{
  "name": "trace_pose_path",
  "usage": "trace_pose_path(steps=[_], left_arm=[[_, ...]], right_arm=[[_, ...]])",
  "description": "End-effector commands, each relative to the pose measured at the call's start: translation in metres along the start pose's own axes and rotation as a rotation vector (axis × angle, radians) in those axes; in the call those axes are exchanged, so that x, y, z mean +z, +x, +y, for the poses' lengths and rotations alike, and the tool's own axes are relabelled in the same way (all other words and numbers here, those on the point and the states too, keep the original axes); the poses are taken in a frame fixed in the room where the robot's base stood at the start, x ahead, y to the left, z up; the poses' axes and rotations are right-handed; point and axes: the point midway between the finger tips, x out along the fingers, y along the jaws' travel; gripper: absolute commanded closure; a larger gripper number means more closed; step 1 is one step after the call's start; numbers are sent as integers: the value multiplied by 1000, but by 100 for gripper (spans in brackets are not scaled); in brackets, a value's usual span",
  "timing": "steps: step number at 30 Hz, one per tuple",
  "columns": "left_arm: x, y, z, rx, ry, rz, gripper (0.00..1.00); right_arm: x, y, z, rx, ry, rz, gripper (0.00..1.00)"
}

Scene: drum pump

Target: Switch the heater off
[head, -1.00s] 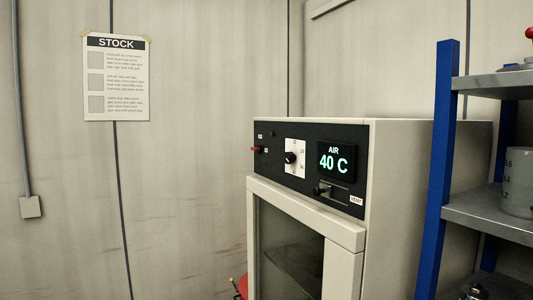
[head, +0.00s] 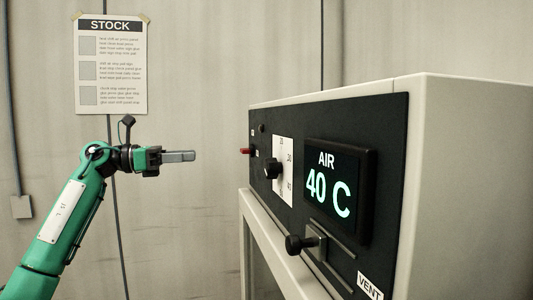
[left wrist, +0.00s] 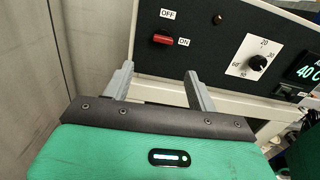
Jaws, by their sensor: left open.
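The heater is a pale cabinet (head: 455,150) with a black front panel; its display (head: 336,186) reads AIR 40 C. A red switch (head: 248,152) sits at the panel's left end. In the left wrist view the red switch (left wrist: 163,39) lies between an OFF label above and an ON label at its right. A black dial (head: 272,168) with a white scale is right of it. My left gripper (head: 194,156) is left of the panel, apart from the switch. In the left wrist view its two fingers (left wrist: 159,72) are spread and empty, below the switch. My right gripper is not in view.
A black vent slider knob (head: 296,244) sticks out below the display, near the VENT label (head: 369,287). The glazed door is below the panel. A STOCK poster (head: 112,65) hangs on the back wall. Free space lies between my left gripper and the panel.

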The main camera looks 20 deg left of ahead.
Motion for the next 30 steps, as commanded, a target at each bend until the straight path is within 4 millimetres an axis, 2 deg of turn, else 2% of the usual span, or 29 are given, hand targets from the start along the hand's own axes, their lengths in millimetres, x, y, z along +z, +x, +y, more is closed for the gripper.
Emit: trace_pose_path(steps=[2, 5, 8, 13, 15, 21, 25, 30], left_arm=[[7, -4, -5, 7, 35, 15, 42], [9, 0, -7, 7, 44, 20, 42], [10, 13, -7, 5, 42, 20, 42], [10, 49, -7, 2, 41, 18, 42], [10, 64, -7, 3, 40, 18, 42], [9, 104, -6, 4, 39, 18, 42], [8, 120, -6, 5, 38, 17, 42], [6, 131, -5, 6, 39, 17, 42]], right_arm=[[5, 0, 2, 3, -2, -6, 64], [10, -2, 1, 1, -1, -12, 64], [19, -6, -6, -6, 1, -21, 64], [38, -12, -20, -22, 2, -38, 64], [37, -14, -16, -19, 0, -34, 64], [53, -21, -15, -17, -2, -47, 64], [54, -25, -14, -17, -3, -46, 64], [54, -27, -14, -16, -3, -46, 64]])
